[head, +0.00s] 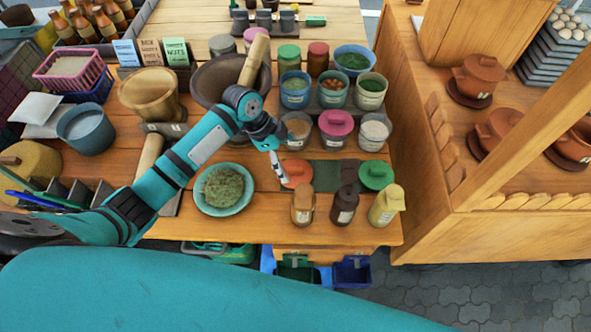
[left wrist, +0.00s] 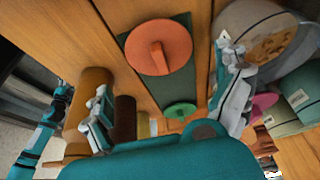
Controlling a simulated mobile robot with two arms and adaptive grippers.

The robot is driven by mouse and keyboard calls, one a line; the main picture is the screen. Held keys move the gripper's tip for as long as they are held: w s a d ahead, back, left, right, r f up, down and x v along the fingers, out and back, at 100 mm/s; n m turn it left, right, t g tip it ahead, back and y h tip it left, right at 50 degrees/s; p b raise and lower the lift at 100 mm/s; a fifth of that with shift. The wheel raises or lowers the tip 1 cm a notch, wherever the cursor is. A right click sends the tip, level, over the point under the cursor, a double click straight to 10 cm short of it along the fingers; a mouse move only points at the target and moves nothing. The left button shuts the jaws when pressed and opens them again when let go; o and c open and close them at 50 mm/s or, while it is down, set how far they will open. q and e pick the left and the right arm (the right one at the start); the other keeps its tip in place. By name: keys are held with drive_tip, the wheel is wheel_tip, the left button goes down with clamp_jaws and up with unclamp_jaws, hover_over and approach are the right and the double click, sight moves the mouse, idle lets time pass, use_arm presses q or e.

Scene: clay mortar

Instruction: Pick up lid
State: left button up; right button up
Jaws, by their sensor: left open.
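An orange-red round lid (head: 298,173) with a raised handle lies on a dark green mat (head: 326,176) on the wooden table. My left gripper (head: 280,172) is above the mat's left side, close to the lid's left edge in the head view. In the left wrist view, the lid (left wrist: 158,47) lies ahead of the open, empty left gripper (left wrist: 165,100), beyond its two fingers. A green lid (head: 376,175) lies at the mat's right end. A pink lid (head: 336,122) sits on a jar behind the mat. I cannot make out my right gripper.
Jars, one with grain (head: 297,128), stand just behind the mat. A brown bottle (head: 303,204), a dark bottle (head: 344,204) and a yellow bottle (head: 386,205) stand in front. A blue bowl of herbs (head: 224,206) is left of them. A mortar (head: 212,82) stands behind my arm.

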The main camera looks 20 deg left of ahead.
sight(294, 168)
use_arm(q)
drive_tip(key=shift+d+f, duration=0.3)
drive_tip(key=shift+f, duration=0.3)
drive_tip(key=shift+d+f, duration=0.15)
drive_tip(key=shift+f, duration=0.1)
drive_tip(key=p+x, duration=0.1)
drive_tip(key=x, duration=0.3)
drive_tip(key=shift+w+d+f, duration=0.1)
drive_tip(key=shift+w+f, duration=0.05)
drive_tip(key=shift+w, duration=0.05)
drive_tip(key=shift+f, duration=0.15)
use_arm(e)
drive_tip(key=shift+w+d+r, duration=0.25)
drive_tip(key=shift+w+r, duration=0.45)
drive_tip(key=shift+r, duration=0.15)
use_arm(q)
drive_tip(key=c, duration=0.7)
